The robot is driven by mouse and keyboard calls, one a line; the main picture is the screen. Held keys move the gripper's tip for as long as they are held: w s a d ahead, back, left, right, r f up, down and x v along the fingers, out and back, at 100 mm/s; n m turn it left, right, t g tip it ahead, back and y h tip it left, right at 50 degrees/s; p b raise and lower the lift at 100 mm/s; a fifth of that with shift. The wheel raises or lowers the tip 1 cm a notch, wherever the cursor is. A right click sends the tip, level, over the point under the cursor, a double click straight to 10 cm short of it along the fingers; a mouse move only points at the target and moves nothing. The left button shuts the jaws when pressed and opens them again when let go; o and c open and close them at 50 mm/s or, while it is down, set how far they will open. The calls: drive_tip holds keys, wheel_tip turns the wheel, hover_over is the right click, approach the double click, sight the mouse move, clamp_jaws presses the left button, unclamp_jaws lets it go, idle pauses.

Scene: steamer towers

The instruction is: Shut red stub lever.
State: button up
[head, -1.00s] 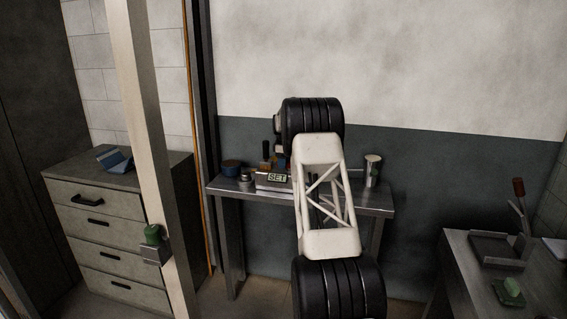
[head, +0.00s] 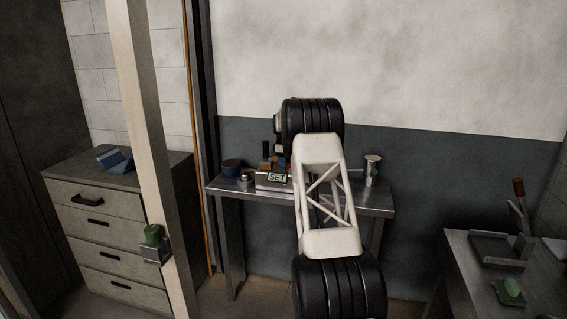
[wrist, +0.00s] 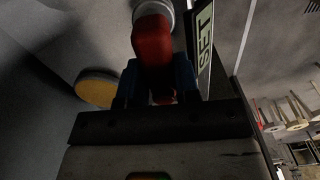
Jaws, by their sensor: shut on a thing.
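The red stub lever (wrist: 153,42) shows in the wrist view, a short rounded red stub rising from a pale round collar at the top edge. My gripper (wrist: 157,72) has its blue fingers on both sides of the red stub and is shut on it. A "SET" plate (wrist: 203,40) stands just right of the lever. In the head view the "SET" plate (head: 277,178) is on the front of a metal box on the back bench. My arm hides much of that spot, and the lever cannot be made out clearly there.
The metal bench (head: 225,189) stands against the wall. A yellow round thing (wrist: 97,88) lies left of the lever. A drawer cabinet (head: 105,215) and a post (head: 150,150) stand left.

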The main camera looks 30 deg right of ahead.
drive_tip(key=m, duration=0.3)
drive_tip(key=d+m, duration=0.1)
drive_tip(key=shift+w, duration=0.3)
drive_tip(key=m, duration=0.2)
drive_tip(key=d+m, duration=0.1)
drive_tip(key=m, duration=0.1)
drive_tip(key=shift+w+d+m, duration=0.1)
drive_tip(key=shift+d+m, duration=0.05)
drive_tip(key=shift+m, duration=0.25)
drive_tip(key=m, duration=0.2)
drive_tip(key=d+m, duration=0.1)
drive_tip(key=m, duration=0.1)
drive_tip(key=shift+d+m, duration=0.1)
drive_tip(key=shift+m, duration=0.2)
drive_tip(key=shift+s+d+m, duration=0.25)
drive_tip(key=shift+m, duration=0.7)
drive_tip(key=shift+s+d+m, duration=0.2)
drive_tip(key=shift+s+m, duration=0.05)
drive_tip(key=shift+m, duration=0.7)
drive_tip(key=o, duration=0.9)
drive_tip(key=shift+r, duration=0.1)
drive_tip(key=shift+r, duration=3.85)
